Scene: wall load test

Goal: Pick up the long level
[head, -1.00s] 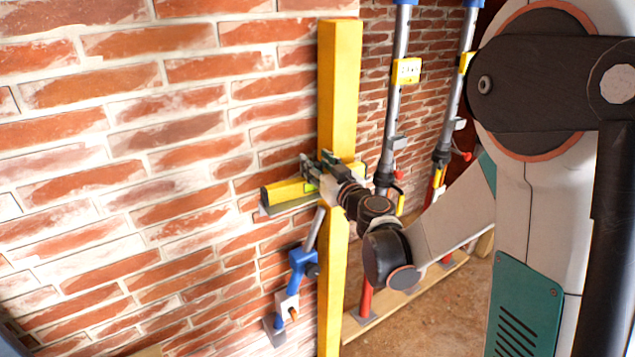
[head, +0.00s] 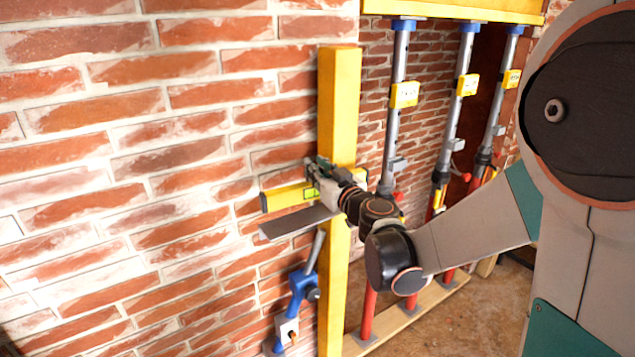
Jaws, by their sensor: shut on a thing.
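The long level (head: 284,198) is yellow with a greenish vial near my gripper. It lies roughly horizontal in front of the brick wall, across the yellow upright post. My gripper (head: 318,181) is shut on the level, near the post.
The yellow post (head: 340,100) stands right beside my gripper. A blue-and-grey tool (head: 301,285) leans below it. Several steel-and-red props (head: 398,140) with yellow boxes stand to the right under a yellow beam (head: 455,10). The brick wall (head: 130,200) at left is clear.

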